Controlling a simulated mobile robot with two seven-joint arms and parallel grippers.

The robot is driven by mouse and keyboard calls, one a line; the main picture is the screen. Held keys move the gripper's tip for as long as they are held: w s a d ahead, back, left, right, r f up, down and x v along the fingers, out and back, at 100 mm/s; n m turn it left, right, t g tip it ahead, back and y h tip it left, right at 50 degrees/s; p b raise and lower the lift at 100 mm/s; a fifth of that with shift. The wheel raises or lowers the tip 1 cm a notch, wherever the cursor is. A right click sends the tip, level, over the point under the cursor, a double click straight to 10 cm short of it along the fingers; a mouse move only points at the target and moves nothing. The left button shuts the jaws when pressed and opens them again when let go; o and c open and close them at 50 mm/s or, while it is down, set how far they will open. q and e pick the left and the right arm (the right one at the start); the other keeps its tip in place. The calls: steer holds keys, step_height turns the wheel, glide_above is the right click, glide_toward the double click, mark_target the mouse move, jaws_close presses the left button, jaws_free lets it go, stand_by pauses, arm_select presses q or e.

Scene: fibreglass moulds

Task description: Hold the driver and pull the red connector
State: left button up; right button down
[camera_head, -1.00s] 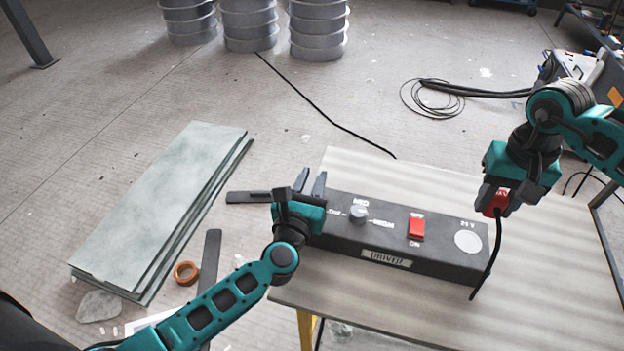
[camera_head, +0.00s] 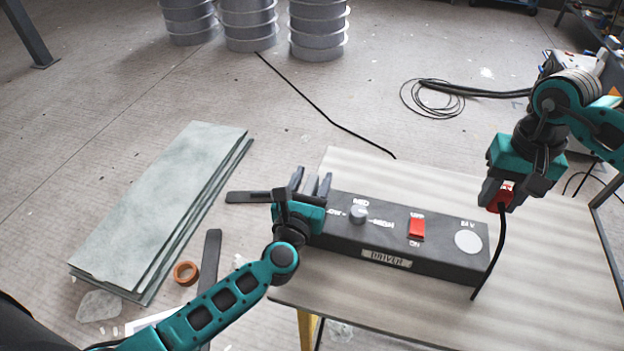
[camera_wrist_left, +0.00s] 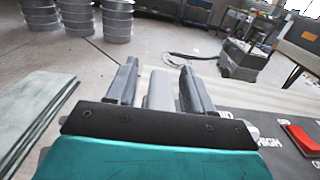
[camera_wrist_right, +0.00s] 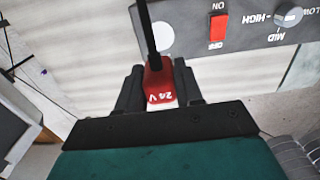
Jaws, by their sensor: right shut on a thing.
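The driver (camera_head: 445,257) is a long dark box on the table with a knob, a red switch and a pale round patch. The red connector (camera_head: 500,198), marked 24 V in the right wrist view (camera_wrist_right: 159,85), has a black cord. My right gripper (camera_head: 508,204) is shut on the connector, above and apart from the driver's right end. The cord hangs past that end. My left gripper (camera_head: 311,183) is at the driver's left end, jaws parted. A grey piece (camera_wrist_left: 160,90) stands between its fingers with gaps beside it; I cannot tell what it is. The gripper hides part of that end.
The table (camera_head: 390,172) is clear behind the driver. A flat dark bar (camera_head: 247,197) lies left of the left gripper. Pale sheets (camera_head: 165,205) and an orange ring (camera_head: 186,273) lie on the floor at left. Coiled cable (camera_head: 432,100) lies on the floor beyond.

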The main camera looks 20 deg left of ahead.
arm_select(q)
steer(key=shift+o, duration=0.3)
steer(key=shift+s, duration=0.15)
steer(key=shift+s+f, duration=0.1)
steer(key=shift+s, duration=0.25)
steer(key=s, duration=1.1)
steer(key=shift+d, duration=0.3)
steer(key=shift+s, duration=0.1)
arm_select(e)
steer(key=shift+s, duration=0.1)
